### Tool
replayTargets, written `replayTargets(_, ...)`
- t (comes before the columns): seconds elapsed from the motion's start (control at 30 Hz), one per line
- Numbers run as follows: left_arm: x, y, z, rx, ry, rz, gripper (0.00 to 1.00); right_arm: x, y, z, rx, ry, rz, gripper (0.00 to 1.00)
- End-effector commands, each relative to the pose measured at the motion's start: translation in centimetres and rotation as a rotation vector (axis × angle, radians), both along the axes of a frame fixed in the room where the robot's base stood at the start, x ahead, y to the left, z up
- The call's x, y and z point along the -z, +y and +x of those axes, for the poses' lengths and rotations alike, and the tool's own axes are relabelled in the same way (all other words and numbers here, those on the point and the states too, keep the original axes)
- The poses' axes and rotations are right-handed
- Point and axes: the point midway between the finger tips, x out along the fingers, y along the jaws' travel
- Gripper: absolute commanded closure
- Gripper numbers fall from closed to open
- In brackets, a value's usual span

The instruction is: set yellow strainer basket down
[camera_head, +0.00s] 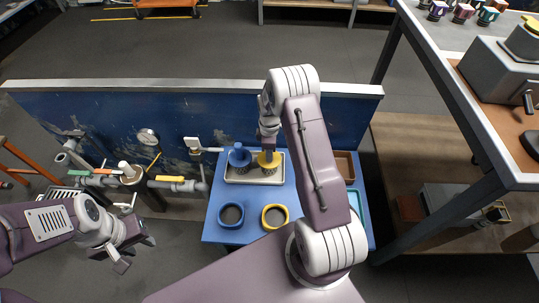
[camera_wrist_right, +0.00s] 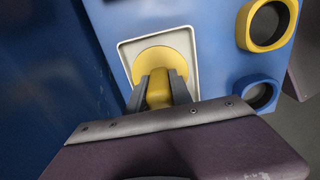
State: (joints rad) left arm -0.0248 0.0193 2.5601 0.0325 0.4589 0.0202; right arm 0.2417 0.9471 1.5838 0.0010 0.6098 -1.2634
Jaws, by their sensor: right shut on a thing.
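The yellow strainer basket (camera_head: 269,161) is at the right end of a pale tray (camera_head: 232,178) on the blue table. In the right wrist view its round yellow top (camera_wrist_right: 172,55) lies within the tray's outline. My right gripper (camera_wrist_right: 163,88) is shut on its yellow handle; in the head view the right arm covers part of it. I cannot tell whether the basket touches the tray floor. A blue strainer basket (camera_head: 239,156) stands on the tray's left side. My left gripper (camera_head: 135,248) is at the lower left, away from the table, its jaws unclear.
A blue ring (camera_head: 231,214) and a yellow ring (camera_head: 275,216) lie on the table in front of the tray. A brown tray (camera_head: 344,165) is at the right. A blue wall panel (camera_head: 100,110) stands behind. Pipes with an orange and a yellow handle are at the left.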

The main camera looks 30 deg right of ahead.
Motion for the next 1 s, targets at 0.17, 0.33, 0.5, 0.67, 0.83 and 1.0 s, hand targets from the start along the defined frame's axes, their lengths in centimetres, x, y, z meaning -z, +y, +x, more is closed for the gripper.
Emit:
replayTargets(0.17, -0.1, 0.0, 0.0, 0.000, -0.001, 0.000, 0.64, -0.1, 0.0, 0.0, 0.000, 0.001, 0.001, 1.00)
replayTargets(0.33, -0.1, 0.0, 0.0, 0.000, -0.001, 0.000, 0.64, 0.1, 0.0, 0.0, 0.000, 0.001, 0.001, 0.52)
replayTargets(0.5, -0.1, 0.0, 0.0, 0.000, -0.001, 0.000, 0.64, 0.1, 0.0, 0.0, 0.000, 0.001, 0.001, 0.52)
replayTargets(0.67, -0.3, 0.0, 0.0, 0.000, -0.001, 0.000, 0.64, -0.4, 0.0, 0.0, 0.000, 0.000, 0.000, 0.52)
replayTargets(0.83, -2.8, 0.0, 0.0, 0.000, -0.001, 0.000, 0.64, -4.5, 0.0, 0.0, 0.000, -0.002, 0.000, 0.52)
replayTargets(1.0, -4.9, 0.0, 0.0, 0.000, -0.001, 0.000, 0.64, -8.9, 0.0, 0.1, 0.000, -0.002, 0.000, 0.52)
